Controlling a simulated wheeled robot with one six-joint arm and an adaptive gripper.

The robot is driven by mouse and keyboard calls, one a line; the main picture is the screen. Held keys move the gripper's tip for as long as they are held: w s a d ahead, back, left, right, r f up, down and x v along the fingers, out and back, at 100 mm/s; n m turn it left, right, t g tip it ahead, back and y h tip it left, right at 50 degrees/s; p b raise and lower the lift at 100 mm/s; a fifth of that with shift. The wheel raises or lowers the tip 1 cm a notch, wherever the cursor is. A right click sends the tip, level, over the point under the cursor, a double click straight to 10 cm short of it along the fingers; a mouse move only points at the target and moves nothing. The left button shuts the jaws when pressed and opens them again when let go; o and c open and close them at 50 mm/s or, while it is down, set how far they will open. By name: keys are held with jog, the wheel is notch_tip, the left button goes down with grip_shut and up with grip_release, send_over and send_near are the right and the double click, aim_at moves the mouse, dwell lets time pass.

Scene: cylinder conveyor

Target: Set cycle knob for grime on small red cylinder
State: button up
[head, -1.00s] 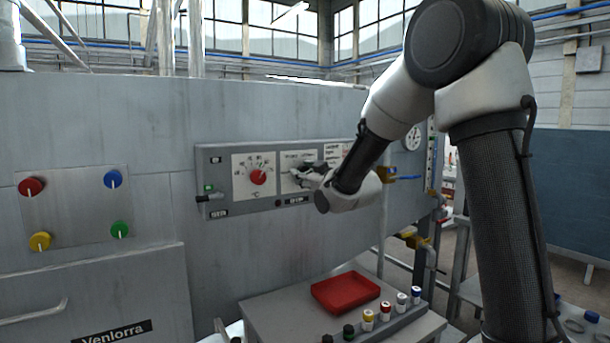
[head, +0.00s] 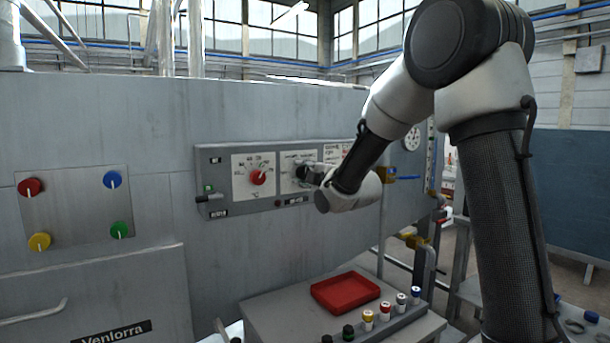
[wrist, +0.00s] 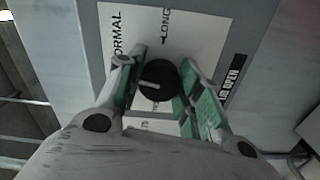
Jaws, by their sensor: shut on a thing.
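The black cycle knob (wrist: 158,82) sits on a white label plate (wrist: 190,40) in the wrist view. My gripper (wrist: 160,88) has its green-padded fingers on either side of it and is shut on it. The knob's pale pointer line lies roughly sideways in that view. The words NORMAL and LONG show on the plate; other lettering is hidden by the fingers. In the head view the knob (head: 302,172) is on the grey control panel (head: 222,178), with my gripper (head: 314,174) at it. No cylinder is in the gripper.
A red dial (head: 258,178) is left of the knob on the panel. Below, a grey bench (head: 270,320) holds a red tray (head: 345,292) and a rack with several small capped bottles (head: 385,311). Four-colour knobs, one being red (head: 31,187), are far left on the machine wall.

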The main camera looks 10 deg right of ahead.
jog(key=n, duration=0.4)
jog(key=shift+n, duration=0.3)
jog(key=shift+f+n, duration=0.1)
jog(key=shift+n, duration=1.5)
jog(key=o, duration=1)
jog(key=shift+o, duration=0.2)
jog(key=shift+s, duration=0.15)
jog(key=v, duration=1.1)
jog(key=shift+s, duration=0.35)
jog(key=shift+d, duration=0.15)
